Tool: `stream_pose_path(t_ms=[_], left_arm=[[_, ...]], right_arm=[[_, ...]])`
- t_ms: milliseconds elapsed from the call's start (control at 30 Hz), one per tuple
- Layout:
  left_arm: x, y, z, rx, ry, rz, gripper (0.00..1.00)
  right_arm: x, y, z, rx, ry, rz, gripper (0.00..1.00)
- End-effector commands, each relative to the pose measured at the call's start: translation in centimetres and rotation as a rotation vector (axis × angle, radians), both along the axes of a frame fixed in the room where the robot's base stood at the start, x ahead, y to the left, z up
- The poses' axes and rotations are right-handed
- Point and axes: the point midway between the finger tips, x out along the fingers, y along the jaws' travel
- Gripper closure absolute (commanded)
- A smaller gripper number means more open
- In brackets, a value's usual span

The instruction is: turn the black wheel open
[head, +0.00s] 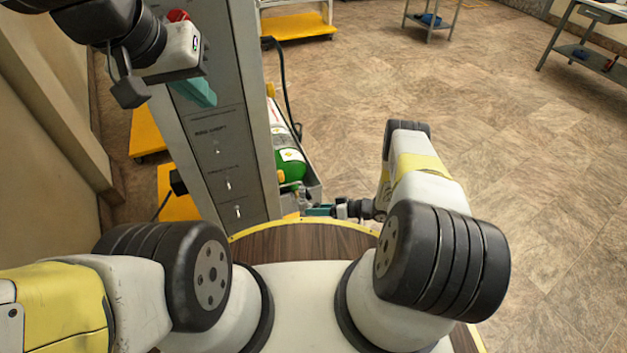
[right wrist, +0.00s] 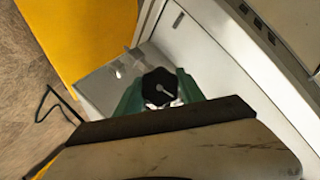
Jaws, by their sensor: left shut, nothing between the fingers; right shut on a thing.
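The black wheel (right wrist: 160,82), a knob with a white pointer mark, shows in the right wrist view. My right gripper (right wrist: 158,97) has its green fingers on either side of it and is shut on it. In the head view the right gripper (head: 318,210) reaches in low beside the grey cabinet, near the cart; the wheel cannot be made out there. My left gripper (head: 197,92) is shut and empty, high up in front of the grey cabinet (head: 222,120).
A green and white cylinder (head: 288,150) lies in a cart right of the cabinet, with a black hose (head: 284,85) above it. A red knob (head: 178,16) shows near the cabinet's top. Yellow platforms (head: 147,130) stand at left.

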Motion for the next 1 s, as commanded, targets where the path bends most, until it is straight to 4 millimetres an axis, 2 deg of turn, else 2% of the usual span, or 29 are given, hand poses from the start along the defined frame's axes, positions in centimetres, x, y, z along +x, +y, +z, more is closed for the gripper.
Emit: stream_pose_path(t_ms=[500, 1000], left_arm=[[0.0, 0.0, 0.0, 0.0, 0.0, 0.0, 1.0], [0.0, 0.0, 0.0, 0.0, 0.0, 0.0, 1.0]], right_arm=[[-0.01, -0.1, -0.03, -0.17, -0.293, -0.002, 0.95], [0.04, -0.11, -0.04, -0.211, -0.364, -0.001, 0.95]])
